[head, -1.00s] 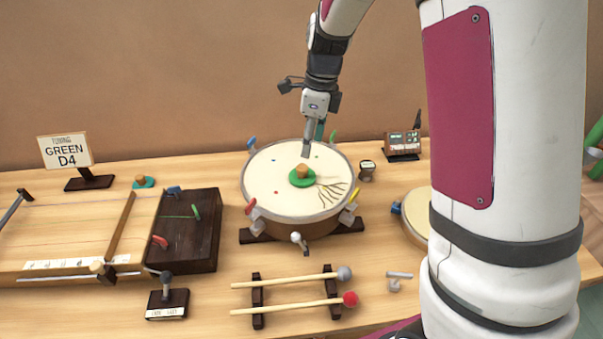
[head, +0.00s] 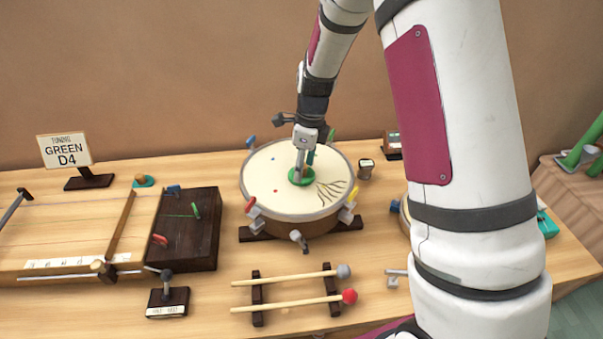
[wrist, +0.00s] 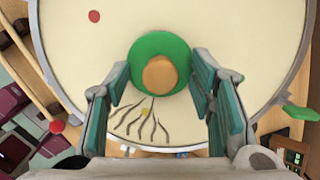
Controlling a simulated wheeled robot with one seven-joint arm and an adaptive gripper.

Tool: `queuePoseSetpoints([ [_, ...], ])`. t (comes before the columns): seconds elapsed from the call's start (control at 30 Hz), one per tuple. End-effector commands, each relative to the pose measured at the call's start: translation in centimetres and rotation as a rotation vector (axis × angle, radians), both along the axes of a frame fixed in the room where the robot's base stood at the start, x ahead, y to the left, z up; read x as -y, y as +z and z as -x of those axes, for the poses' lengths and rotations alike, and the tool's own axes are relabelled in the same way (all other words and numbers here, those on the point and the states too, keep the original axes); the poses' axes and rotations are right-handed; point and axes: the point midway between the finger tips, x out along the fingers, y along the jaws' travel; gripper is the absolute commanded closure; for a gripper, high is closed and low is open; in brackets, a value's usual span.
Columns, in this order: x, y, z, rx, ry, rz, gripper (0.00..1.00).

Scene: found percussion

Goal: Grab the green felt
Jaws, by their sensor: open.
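The green felt (wrist: 160,50) is a round green disc with a tan knob (wrist: 160,75) on top. It lies on the pale drumhead (head: 270,195), near the middle, and also shows in the head view (head: 301,181), partly covered by my gripper. My gripper (wrist: 160,98) is open, pointing down over the felt. In the wrist view its teal-padded fingers stand on either side of the knob, apart from it. In the head view the fingertips reach down to about the felt; whether they touch it I cannot tell.
Colored tuning pegs (head: 250,205) stand around the drum rim. Two mallets (head: 290,295) lie on a rack in front. A stringed board (head: 80,230) and a "GREEN D4" sign (head: 64,151) are at left. Another felt piece with a knob (head: 142,181) lies behind the board.

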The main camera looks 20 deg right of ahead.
Motion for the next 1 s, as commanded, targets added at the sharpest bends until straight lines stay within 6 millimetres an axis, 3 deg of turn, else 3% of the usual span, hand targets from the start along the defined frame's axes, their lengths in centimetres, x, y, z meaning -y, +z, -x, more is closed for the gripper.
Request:
queuePoseSetpoints([
  [0.03,0.0,0.0,0.0,0.0,0.0,0.0,0.5],
  [0.2,0.0,0.0,0.0,0.0,0.0,0.0,0.89],
  [0.27,0.0,0.0,0.0,0.0,0.0,0.0,1.0],
  [0.67,0.0,0.3,0.0,0.001,0.0,0.0,1.0],
  [0.87,0.0,1.8,-0.1,0.004,0.001,0.0,1.0],
  [1.0,-0.1,3.9,-0.1,0.004,0.002,-0.001,1.0],
])
